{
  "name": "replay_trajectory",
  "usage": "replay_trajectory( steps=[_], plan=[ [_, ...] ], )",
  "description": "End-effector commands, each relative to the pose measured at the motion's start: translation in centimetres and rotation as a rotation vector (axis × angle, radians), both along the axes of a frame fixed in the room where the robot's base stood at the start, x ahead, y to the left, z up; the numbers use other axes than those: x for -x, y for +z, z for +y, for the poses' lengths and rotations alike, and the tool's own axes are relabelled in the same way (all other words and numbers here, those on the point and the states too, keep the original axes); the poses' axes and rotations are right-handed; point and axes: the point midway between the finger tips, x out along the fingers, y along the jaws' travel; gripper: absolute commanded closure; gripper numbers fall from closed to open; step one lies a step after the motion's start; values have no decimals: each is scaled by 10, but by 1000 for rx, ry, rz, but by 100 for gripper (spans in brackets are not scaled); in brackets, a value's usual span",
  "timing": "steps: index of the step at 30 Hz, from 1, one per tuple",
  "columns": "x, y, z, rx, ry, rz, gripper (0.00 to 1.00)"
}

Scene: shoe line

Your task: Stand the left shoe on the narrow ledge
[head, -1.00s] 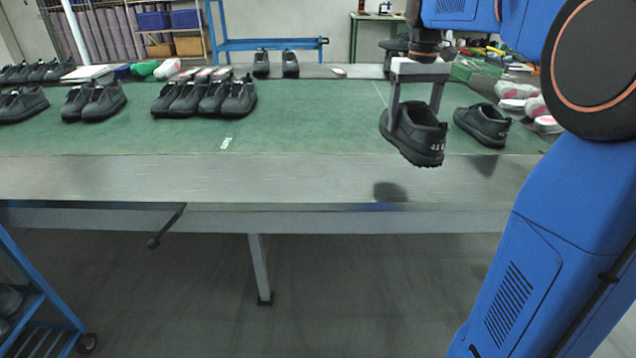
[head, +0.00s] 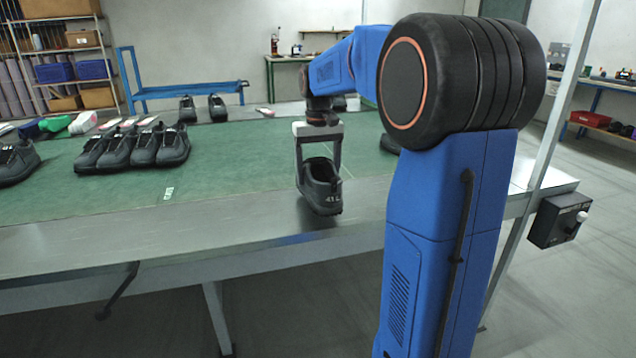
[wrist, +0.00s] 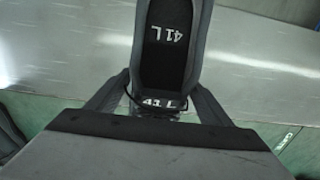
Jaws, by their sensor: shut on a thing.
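The left shoe (head: 322,188) is dark grey and marked 41 L on its heel. In the head view my gripper (head: 318,170) is shut on it, one finger at each side. The shoe is upright with its heel toward the camera. It is at the bare metal ledge (head: 120,240) along the near edge of the green-topped table; I cannot tell whether its sole touches. In the wrist view the shoe (wrist: 172,50) shows its insole marked 41 L, between the two fingers, above bare metal.
Several dark shoes (head: 135,147) stand in a row on the green mat (head: 230,150) to the left. Another dark shoe (head: 389,145) is partly hidden behind my arm. A black control box (head: 560,220) hangs at the table's right end. The ledge left of the held shoe is clear.

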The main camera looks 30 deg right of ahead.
Motion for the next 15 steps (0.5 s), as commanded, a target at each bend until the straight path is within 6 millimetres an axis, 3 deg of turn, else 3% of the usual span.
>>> replay_trajectory(
  steps=[6,15],
  plan=[
    [1,-27,0,-1,0,3,61],
    [0,-29,0,0,0,0,61]
  ],
)
